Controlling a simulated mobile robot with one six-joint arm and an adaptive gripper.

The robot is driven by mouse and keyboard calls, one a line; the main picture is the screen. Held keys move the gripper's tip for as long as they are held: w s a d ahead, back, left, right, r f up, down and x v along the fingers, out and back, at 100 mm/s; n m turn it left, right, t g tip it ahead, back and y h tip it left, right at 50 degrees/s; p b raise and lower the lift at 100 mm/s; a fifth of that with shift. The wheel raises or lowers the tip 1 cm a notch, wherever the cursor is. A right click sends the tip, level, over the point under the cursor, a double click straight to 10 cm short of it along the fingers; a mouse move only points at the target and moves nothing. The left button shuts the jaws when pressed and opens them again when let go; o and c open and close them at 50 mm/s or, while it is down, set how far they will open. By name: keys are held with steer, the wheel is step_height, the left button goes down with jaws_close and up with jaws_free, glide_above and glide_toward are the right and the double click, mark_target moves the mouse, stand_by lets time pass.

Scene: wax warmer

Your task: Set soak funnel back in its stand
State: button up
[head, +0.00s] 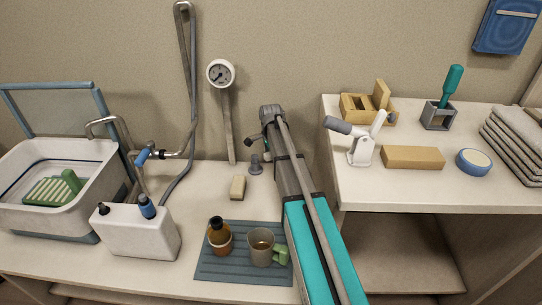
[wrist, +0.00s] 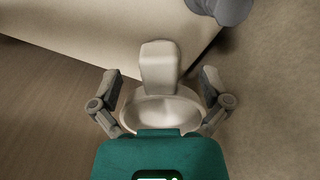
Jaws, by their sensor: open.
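My gripper (wrist: 161,88) is open in the wrist view, its two grey fingers spread apart. A pale piece (wrist: 160,68) with a block-like upright part and an oval rim shows between them. I cannot tell whether it is the soak funnel, and the teal gripper body covers its lower edge.
The lower counter holds a grey mat (head: 213,270) with a brown bottle (head: 219,236) and a mug (head: 261,248), a cream block (head: 237,187), a white canister (head: 138,236) and a basin (head: 20,208). The raised shelf holds a white device (head: 360,152) and folded towels (head: 512,145).

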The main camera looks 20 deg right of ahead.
steer(key=shift+r+p, duration=2)
steer(key=shift+r, duration=0.1)
stand_by(1.3)
steer(key=s+a+n, duration=0.6)
steer(key=s+n, duration=0.2)
steer(key=s, duration=0.5)
steer(key=s+a+n, duration=0.6)
steer(key=s+n, duration=0.2)
steer(key=s, duration=0.5)
step_height(320, 180, up, 20)
steer(key=p, duration=2)
steer(key=shift+r+p, duration=0.25)
steer(key=shift+p, duration=0.05)
